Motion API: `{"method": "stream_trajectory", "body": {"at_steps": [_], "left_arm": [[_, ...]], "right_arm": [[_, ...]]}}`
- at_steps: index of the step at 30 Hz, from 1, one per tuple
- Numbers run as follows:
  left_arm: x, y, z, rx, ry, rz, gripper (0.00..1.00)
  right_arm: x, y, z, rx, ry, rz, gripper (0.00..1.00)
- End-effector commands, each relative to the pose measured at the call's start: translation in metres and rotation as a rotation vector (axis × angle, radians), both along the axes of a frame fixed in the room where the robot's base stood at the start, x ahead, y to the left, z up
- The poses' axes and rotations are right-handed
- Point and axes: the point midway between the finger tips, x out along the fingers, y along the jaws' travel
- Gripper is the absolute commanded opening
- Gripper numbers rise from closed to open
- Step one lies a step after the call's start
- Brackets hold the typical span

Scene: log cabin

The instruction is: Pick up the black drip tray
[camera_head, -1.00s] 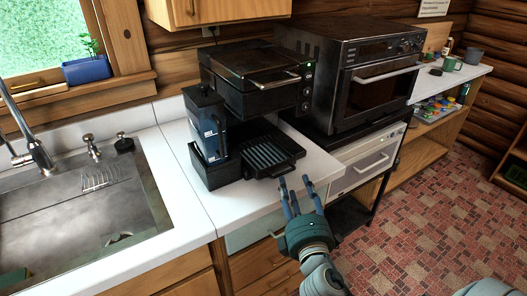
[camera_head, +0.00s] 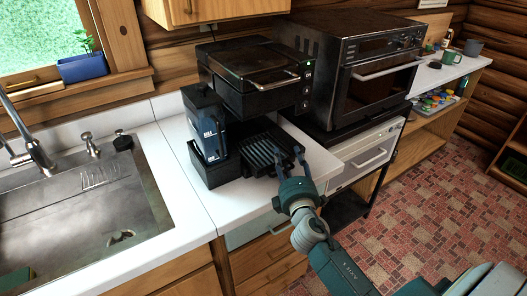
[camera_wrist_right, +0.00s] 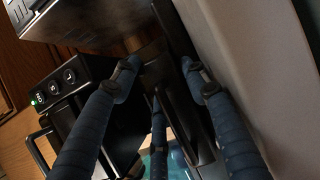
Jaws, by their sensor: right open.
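The black drip tray (camera_head: 259,151) has a ridged top and sits low at the front of the black coffee machine (camera_head: 252,88), on the white counter. My right gripper (camera_head: 287,154) is at the tray's front right edge in the camera_head view, with its fingers spread. In the right wrist view its blue fingers (camera_wrist_right: 158,70) stand apart, with dark surfaces between and behind them. I cannot tell there which dark part is the tray, or whether a finger touches it. The gripper holds nothing visible. My left gripper is out of view.
A dark container (camera_head: 206,122) stands left of the tray. A black oven (camera_head: 370,78) stands to the right. The sink (camera_head: 85,205) is at the left. Bare white counter (camera_head: 240,198) lies in front of the machine.

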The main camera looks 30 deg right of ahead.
Motion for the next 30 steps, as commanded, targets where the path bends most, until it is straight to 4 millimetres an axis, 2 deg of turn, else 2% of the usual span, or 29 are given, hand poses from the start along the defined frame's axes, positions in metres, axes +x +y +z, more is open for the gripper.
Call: {"method": "stream_trajectory", "body": {"at_steps": [7, 12, 13, 23, 26, 30], "left_arm": [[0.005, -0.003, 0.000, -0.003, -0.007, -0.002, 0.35], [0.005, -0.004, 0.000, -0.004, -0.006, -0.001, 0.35], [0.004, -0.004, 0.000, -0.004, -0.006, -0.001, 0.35], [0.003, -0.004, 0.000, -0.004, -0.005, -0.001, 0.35], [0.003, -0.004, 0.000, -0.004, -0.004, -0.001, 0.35], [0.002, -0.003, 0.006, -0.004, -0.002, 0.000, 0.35]], "right_arm": [[0.001, 0.000, -0.001, 0.000, 0.001, 0.001, 0.42], [0.001, 0.000, -0.001, 0.000, 0.001, 0.001, 0.08], [0.001, 0.000, 0.000, 0.001, -0.001, 0.001, 0.06], [-0.001, 0.000, 0.004, 0.001, -0.003, 0.001, 0.06], [-0.003, 0.000, 0.012, -0.001, -0.004, 0.002, 0.06], [-0.002, 0.000, 0.034, -0.001, -0.006, 0.003, 0.06]]}}
